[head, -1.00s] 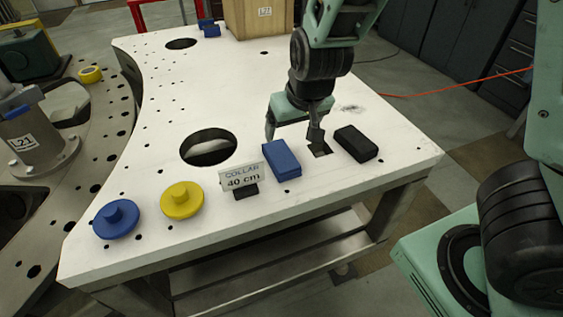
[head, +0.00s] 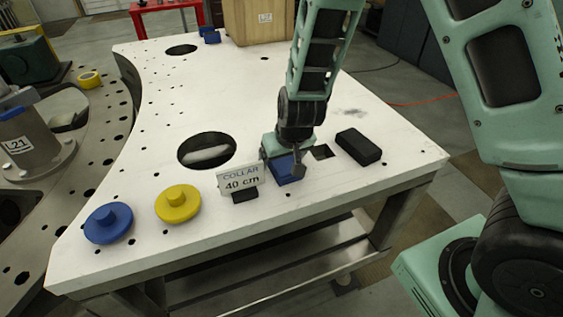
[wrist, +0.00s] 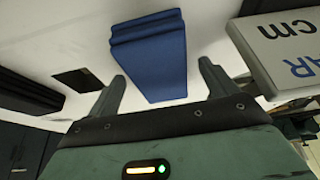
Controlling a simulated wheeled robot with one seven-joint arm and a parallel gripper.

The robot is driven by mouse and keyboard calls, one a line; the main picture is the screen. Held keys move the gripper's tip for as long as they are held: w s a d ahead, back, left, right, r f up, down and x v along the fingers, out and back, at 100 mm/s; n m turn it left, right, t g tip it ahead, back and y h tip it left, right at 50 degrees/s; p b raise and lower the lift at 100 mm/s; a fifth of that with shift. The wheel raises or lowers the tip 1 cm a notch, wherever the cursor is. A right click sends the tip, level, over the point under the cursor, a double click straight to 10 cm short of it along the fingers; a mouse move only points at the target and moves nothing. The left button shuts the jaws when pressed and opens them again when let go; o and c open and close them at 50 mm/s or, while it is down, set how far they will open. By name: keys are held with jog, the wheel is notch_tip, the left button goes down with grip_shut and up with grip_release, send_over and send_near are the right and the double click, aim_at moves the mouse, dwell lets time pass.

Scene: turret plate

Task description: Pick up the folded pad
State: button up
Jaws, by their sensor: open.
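The folded pad (head: 288,172) is a blue layered block lying on the white plate. My gripper (head: 284,170) is over it in the head view and hides part of it. In the wrist view the blue pad (wrist: 149,58) lies ahead of and between the two open fingers of my gripper (wrist: 162,82). A gap shows between each finger and the pad's sides, so I see no grip on it.
A "COLLAR 40 cm" sign (head: 241,180) stands close left of the pad. A black block (head: 358,147) lies to the right, past a square hole (head: 322,152). Yellow (head: 178,204) and blue (head: 108,223) knobbed discs lie left, below a large round hole.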

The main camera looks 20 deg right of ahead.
aim_at(283, 159)
jog(key=shift+w+f, duration=0.15)
jog(key=shift+f, duration=0.2)
jog(key=shift+c, duration=0.3)
jog(key=c, duration=1)
jog(key=shift+r, duration=0.15)
notch_tip(283, 159, up, 10)
jog(key=shift+f+p, duration=0.1)
jog(key=shift+p, duration=0.8)
